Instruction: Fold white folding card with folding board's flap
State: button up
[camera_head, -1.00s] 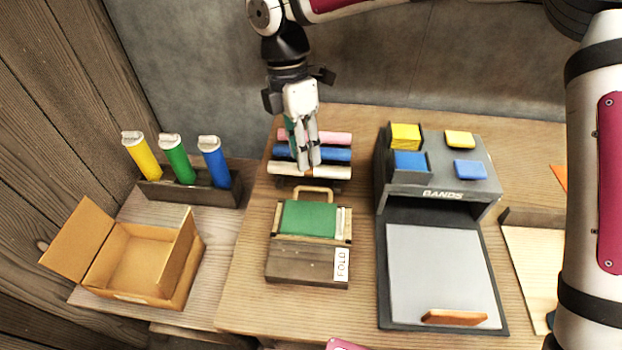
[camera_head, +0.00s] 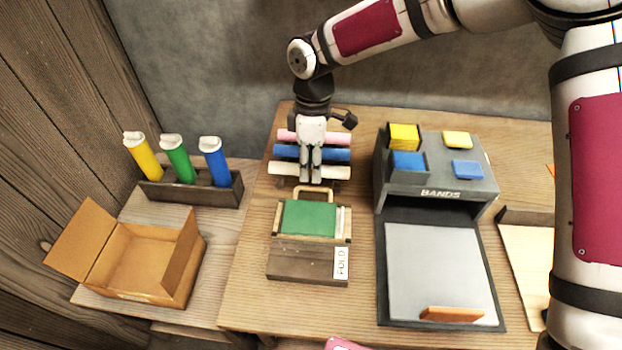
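The folding board (camera_head: 290,262) lies on the table, a dark wooden board with a label reading FOLD at its right. A green panel (camera_head: 308,218) covers its upper part, with a tan handle loop (camera_head: 314,190) at the far edge. A narrow whitish strip (camera_head: 341,221) shows right of the green panel; I cannot tell whether it is the white folding card. My gripper (camera_head: 311,181) points down just beyond the handle, in front of the rack of rolls. Its fingers are close together, with nothing visible between them.
Pink, blue and white rolls (camera_head: 285,153) lie on a rack behind the board. The grey BANDS stand (camera_head: 440,212) is to the right. An open cardboard box (camera_head: 183,268) and a holder with yellow, green and blue tubes (camera_head: 190,190) are to the left.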

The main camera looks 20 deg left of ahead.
aim_at(311, 209)
jog(key=shift+s+f, duration=0.15)
jog(key=shift+f, duration=1.05)
jog(key=shift+s+f, duration=0.1)
jog(key=shift+f, duration=1.1)
grip_shut()
